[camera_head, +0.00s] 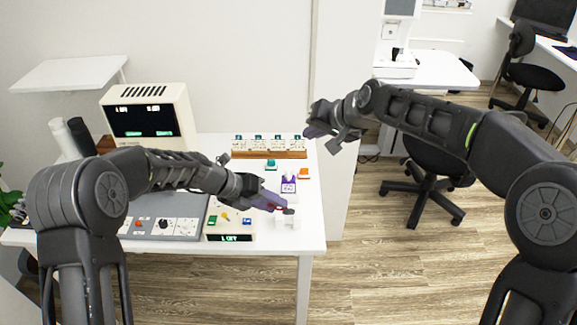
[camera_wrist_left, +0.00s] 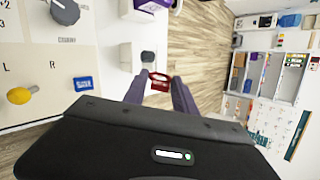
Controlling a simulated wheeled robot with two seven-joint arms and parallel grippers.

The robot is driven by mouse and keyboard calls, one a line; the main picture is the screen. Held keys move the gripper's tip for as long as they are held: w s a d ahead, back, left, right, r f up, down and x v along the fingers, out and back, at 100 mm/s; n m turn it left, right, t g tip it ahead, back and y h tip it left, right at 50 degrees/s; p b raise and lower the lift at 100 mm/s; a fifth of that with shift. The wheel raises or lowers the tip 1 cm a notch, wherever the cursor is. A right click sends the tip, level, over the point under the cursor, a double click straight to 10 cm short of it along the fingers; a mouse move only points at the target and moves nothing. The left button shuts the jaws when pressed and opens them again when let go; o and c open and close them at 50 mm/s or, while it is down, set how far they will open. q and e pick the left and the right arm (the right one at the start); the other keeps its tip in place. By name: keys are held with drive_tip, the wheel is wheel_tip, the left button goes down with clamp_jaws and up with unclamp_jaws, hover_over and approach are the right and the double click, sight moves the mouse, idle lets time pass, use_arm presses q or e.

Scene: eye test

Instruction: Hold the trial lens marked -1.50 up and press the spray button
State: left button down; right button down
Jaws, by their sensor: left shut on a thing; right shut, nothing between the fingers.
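My left gripper (camera_head: 276,202) is shut on a small red-rimmed piece, seen between its fingertips in the left wrist view (camera_wrist_left: 158,79). It looks like a trial lens; no marking on it is readable. The gripper is over the table's front right part, close to a white block with a dark grey knob (camera_head: 288,211), which also shows in the left wrist view (camera_wrist_left: 148,59). A wooden rack (camera_head: 290,155) at the back holds several white lens holders with unreadable labels. My right gripper (camera_head: 318,131) is shut and empty, raised near the rack's right end. I cannot tell which control is the spray button.
A control box (camera_head: 246,237) with green, yellow and blue controls and a lit display stands left of the white block. A grey panel (camera_head: 185,207) with knobs lies farther left. A purple item (camera_head: 289,184), a green block (camera_head: 271,164) and an orange block (camera_head: 304,173) stand behind.

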use_arm(q)
drive_tip(key=s+r+p, duration=0.1)
drive_tip(key=r+p, duration=0.1)
drive_tip(key=s+r+p, duration=0.1)
drive_tip(key=s+r, duration=0.1)
drive_tip(key=shift+s+p, duration=0.1)
drive_tip(key=shift+p, duration=0.25)
